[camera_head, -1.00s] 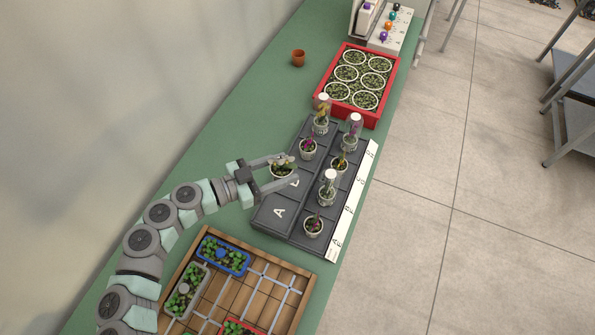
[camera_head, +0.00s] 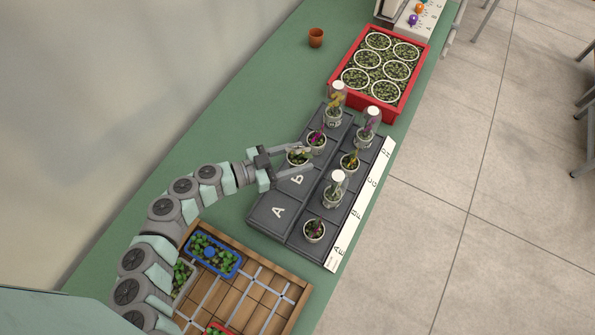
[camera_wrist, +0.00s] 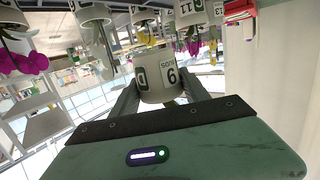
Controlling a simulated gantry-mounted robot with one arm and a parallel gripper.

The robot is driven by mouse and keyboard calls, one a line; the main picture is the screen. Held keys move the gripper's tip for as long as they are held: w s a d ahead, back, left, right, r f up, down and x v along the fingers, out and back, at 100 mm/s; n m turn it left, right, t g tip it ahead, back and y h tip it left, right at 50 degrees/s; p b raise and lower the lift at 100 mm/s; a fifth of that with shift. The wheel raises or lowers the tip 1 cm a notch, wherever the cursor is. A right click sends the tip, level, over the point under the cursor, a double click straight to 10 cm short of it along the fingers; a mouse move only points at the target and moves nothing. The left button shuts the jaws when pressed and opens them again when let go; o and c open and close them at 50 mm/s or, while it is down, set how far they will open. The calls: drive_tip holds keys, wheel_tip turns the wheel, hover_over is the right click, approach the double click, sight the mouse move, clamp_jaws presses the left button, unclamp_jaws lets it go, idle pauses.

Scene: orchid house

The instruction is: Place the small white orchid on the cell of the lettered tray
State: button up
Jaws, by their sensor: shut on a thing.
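My gripper (camera_head: 291,154) is shut on a small pale pot (camera_head: 299,158) with a small pale-topped plant, which I take as the white orchid; its bloom is hard to make out. In the wrist view the held pot (camera_wrist: 160,80) sits between the fingers and carries labels, one reading 6. The dark lettered tray (camera_head: 268,218) lies below. Its left-row cells A and Б are bare and readable. The held pot is over the left row, beyond the letter Б and just short of a magenta orchid (camera_head: 316,141). I cannot tell whether it touches the tray.
Other potted orchids stand on the tray, some under clear covers, including a covered one (camera_head: 336,188) in the right row. A red crate (camera_head: 376,112) of round pots lies beyond. A wooden gridded tray (camera_head: 262,300) is nearer. A brown pot (camera_head: 316,37) stands on the green bench.

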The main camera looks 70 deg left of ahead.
wheel_tip(320, 180, down, 5)
drive_tip(key=shift+a+f+b, duration=0.1)
drive_tip(key=shift+b, duration=0.3)
drive_tip(key=shift+f, duration=1.45)
drive_tip(key=o, duration=1.5)
drive_tip(key=shift+f, duration=0.15)
drive_tip(key=shift+r, duration=0.2)
drive_tip(key=s, duration=0.4)
drive_tip(key=s+r, duration=0.1)
drive_tip(key=s, duration=0.3)
drive_tip(key=s+d, duration=0.1)
drive_tip(key=s, duration=0.2)
drive_tip(key=shift+s+r, duration=0.4)
